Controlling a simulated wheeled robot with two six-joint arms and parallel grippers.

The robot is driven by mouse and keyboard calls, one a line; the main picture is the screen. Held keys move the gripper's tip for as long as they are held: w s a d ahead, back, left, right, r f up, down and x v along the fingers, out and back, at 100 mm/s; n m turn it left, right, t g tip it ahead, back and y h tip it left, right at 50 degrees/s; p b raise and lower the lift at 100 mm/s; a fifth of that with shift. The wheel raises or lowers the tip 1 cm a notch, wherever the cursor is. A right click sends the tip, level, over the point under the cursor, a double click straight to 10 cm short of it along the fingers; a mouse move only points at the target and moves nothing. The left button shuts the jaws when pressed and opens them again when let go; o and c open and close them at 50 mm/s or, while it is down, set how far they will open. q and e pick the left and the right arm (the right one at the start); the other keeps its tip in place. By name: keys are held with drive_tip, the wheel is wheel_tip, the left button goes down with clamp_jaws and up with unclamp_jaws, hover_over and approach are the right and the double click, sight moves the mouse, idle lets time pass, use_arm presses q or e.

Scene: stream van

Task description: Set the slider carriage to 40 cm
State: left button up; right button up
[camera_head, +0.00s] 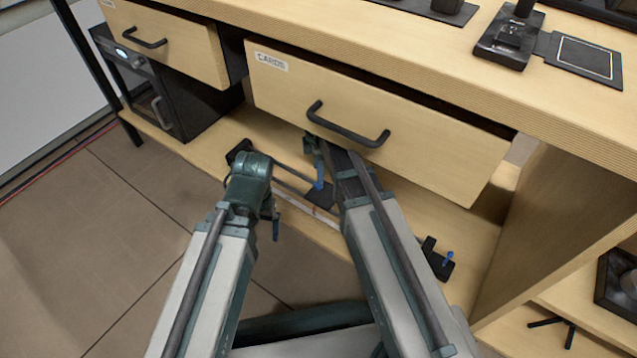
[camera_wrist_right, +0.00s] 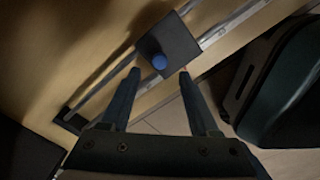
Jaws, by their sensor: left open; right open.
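The slider's carriage is a dark plate (camera_head: 319,197) with a blue knob (camera_head: 318,185), partway along the rail on the lower shelf. The carriage (camera_wrist_right: 181,43) and knob (camera_wrist_right: 159,61) also show in the right wrist view. My right gripper (camera_wrist_right: 158,74) is open, its two fingertips on either side of the knob's near edge; I cannot tell whether they touch it. In the head view it is partly hidden under the drawer. My left gripper (camera_head: 271,212) is open, left of the carriage at the shelf's front edge. A pale scale strip (camera_head: 294,203) runs along the rail; its marks are unreadable.
The CARDS drawer (camera_head: 370,125) juts out over the slider, with its black handle (camera_head: 346,127) above my right gripper. A black appliance (camera_head: 165,100) stands at left.

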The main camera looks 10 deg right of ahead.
sight(324, 192)
wheel_tip(324, 192, down, 6)
drive_tip(key=b, duration=0.5)
drive_tip(key=shift+r, duration=0.15)
clamp_jaws()
idle(1.1)
